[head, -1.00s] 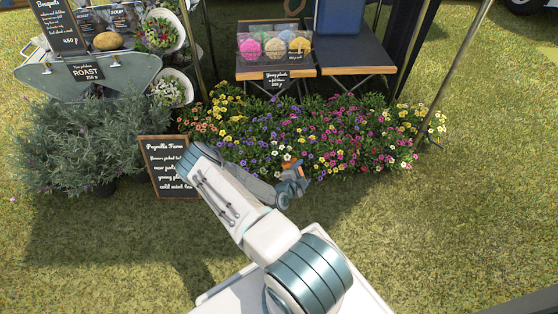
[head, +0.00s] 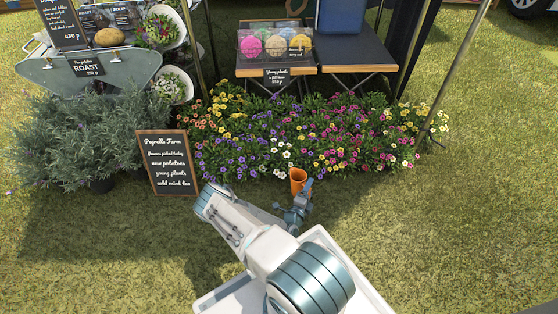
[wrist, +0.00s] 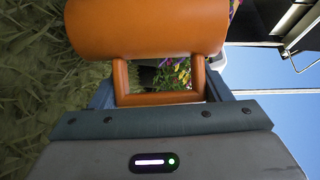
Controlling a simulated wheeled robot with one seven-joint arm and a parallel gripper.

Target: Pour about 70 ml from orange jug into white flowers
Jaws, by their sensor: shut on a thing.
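The orange jug (head: 298,181) shows in the head view at the front edge of the flower bed, looking roughly upright with its opening up. My gripper (head: 305,192) is beside it, low and to its right. In the wrist view the jug body (wrist: 150,28) fills the top, and my gripper (wrist: 158,92) is shut on its handle. The jug's contents are hidden. Small white flowers (head: 286,154) show in the bed just behind the jug, apart from it as far as I can tell.
Purple, pink, yellow and orange flowers (head: 345,140) surround the white ones. A black chalkboard sign (head: 168,162) stands left of my arm. A grey-green bush (head: 75,140) is further left. A metal tent pole (head: 447,85) rises at right. Open grass (head: 450,220) lies in front.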

